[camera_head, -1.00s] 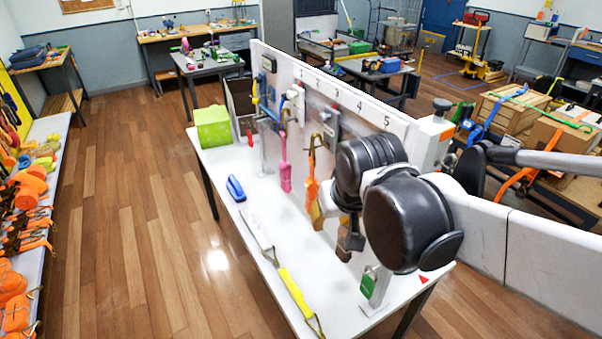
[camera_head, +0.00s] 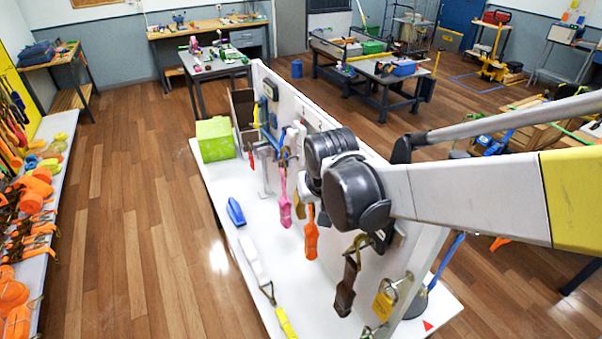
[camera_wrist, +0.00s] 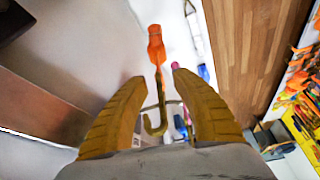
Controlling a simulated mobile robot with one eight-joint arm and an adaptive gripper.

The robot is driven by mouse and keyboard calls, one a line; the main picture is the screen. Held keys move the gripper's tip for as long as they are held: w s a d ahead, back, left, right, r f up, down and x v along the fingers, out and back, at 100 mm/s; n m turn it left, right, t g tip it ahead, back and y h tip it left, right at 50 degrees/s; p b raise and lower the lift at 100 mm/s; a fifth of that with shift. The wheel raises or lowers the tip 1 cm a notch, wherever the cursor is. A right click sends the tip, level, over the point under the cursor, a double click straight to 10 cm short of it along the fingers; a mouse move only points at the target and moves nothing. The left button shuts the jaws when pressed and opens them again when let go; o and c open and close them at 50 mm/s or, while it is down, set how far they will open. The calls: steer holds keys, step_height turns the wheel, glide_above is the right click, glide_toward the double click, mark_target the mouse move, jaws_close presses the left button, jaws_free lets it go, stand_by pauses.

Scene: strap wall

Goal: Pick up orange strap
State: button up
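The orange strap (camera_head: 311,236) hangs on the white wall panel, between the pink strap (camera_head: 285,205) and the brown strap (camera_head: 346,288). Its upper part is hidden behind my arm in the head view. In the wrist view the orange strap (camera_wrist: 156,48) has a curved, dull yellow hook (camera_wrist: 157,112) that shows between my fingers. My gripper (camera_wrist: 159,76) is open, with one yellow finger on either side of the hook. I cannot tell whether a finger touches it. In the head view my gripper is mostly hidden behind my arm joints.
The white table (camera_head: 190,240) carries a green box (camera_head: 214,140), a blue object (camera_head: 236,211) and a white-and-yellow strap (camera_head: 256,262). A yellow tag (camera_head: 383,305) hangs right of the brown strap. A shelf of orange straps (camera_head: 50,225) stands at left, with clear wooden floor between.

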mark_target(312, 221)
steer(key=x, duration=0.6)
steer(key=shift+d+f+b, duration=0.1)
steer(key=shift+f+b, duration=0.2)
steer(key=shift+f, duration=0.2)
steer(key=shift+s, duration=0.1)
jaws_close()
